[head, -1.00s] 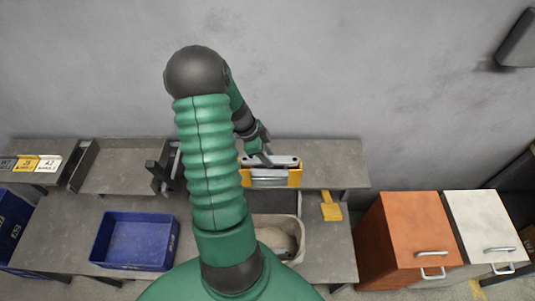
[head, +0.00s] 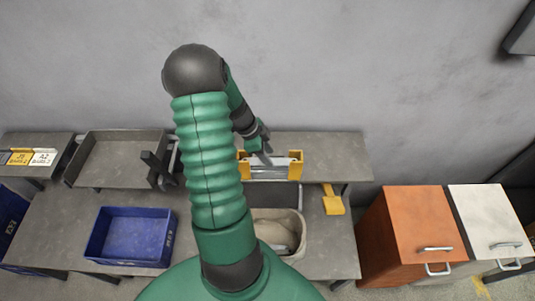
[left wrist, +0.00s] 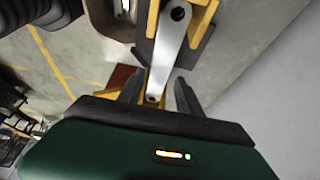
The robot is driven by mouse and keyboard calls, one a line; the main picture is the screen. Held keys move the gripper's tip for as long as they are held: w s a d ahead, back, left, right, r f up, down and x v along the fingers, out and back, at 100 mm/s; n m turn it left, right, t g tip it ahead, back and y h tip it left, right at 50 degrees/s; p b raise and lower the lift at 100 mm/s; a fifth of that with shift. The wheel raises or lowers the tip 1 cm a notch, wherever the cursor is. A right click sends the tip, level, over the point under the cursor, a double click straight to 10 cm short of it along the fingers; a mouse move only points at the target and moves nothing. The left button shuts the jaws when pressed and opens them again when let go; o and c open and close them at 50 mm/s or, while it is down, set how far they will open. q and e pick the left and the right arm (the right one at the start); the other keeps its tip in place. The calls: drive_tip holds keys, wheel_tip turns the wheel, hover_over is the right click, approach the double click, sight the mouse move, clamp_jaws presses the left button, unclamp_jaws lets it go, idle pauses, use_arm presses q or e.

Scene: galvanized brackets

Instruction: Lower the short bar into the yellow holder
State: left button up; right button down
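The yellow holder (head: 283,174) stands on the grey raised shelf right of my arm in the head view. The short bar (head: 291,161), silver with rounded ends, lies across it, between its yellow end posts. In the left wrist view the bar (left wrist: 168,50) shows a hole near each end, with yellow holder parts (left wrist: 203,15) around it. My left gripper (head: 264,157) is at the bar, above the holder. Its two dark fingers (left wrist: 159,86) stand either side of the bar, apart, with a gap visible on the right.
A blue bin (head: 130,237) and a beige bin (head: 299,242) are on the lower bench. A grey tray (head: 120,160) is at left. Orange (head: 408,225) and white cabinets (head: 488,215) stand at right.

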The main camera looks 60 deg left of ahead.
use_arm(q)
drive_tip(key=shift+o, duration=0.8)
drive_tip(key=v, duration=1.6)
drive_tip(key=shift+r+b, duration=0.4)
